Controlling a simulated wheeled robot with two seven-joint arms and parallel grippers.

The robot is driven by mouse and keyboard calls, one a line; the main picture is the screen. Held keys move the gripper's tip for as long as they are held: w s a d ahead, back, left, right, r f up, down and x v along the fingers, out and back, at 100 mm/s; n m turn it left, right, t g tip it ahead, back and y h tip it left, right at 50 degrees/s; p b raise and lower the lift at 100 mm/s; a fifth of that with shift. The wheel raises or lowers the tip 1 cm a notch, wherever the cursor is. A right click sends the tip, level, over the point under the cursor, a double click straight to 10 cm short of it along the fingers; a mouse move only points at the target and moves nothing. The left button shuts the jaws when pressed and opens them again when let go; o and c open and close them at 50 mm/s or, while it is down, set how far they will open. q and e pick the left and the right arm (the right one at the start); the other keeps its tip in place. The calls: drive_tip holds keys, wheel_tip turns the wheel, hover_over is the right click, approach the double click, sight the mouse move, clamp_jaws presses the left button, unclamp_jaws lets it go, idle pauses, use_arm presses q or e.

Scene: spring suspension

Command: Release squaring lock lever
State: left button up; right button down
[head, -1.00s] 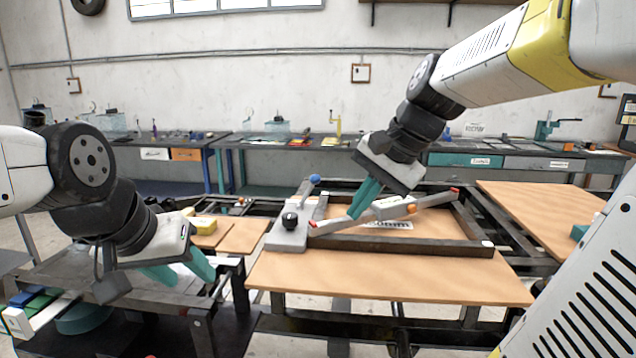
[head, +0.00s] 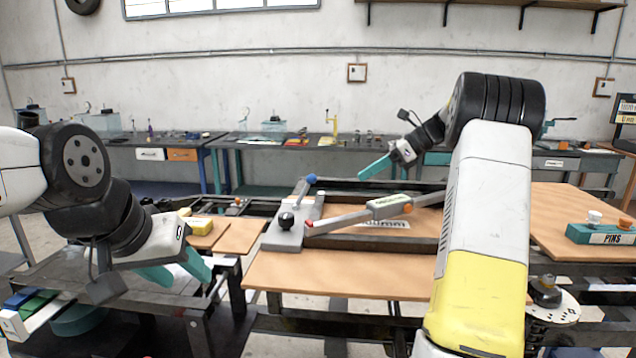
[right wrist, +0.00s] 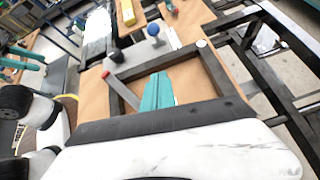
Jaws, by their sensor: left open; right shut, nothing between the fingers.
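A grey lock plate (head: 284,234) sits at the left corner of the dark square frame on the wooden board. It carries a black ball knob (head: 286,219) and a lever with a blue end (head: 311,179). The blue knob (right wrist: 153,29) and black knob (right wrist: 116,56) also show in the right wrist view. A grey bar (head: 350,217) with a red end and an orange knob lies diagonally across the frame. My right gripper (head: 374,167) is shut and empty, above and beyond the bar, apart from the lever. My left gripper (head: 176,272) is open and empty over the left bench.
A teal block marked PINS (head: 606,235) rests on the right board (head: 560,208). A yellow block (head: 201,227) lies on the small board at left. Dark rails surround the boards. The front of the middle board (head: 350,275) is clear.

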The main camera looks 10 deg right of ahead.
sight(304, 191)
drive_tip(key=shift+a, duration=0.1)
drive_tip(key=x, duration=1)
drive_tip(key=shift+f, duration=0.1)
drive_tip(key=shift+w+a+r, duration=0.2)
drive_tip(key=shift+a+r, duration=0.25)
drive_tip(key=shift+w+a+r, duration=0.2)
drive_tip(key=shift+a+r, duration=0.2)
drive_tip(key=shift+r, duration=0.05)
drive_tip(key=shift+w+a+r, duration=0.25)
drive_tip(key=shift+a+r, duration=0.2)
drive_tip(key=shift+r, duration=0.1)
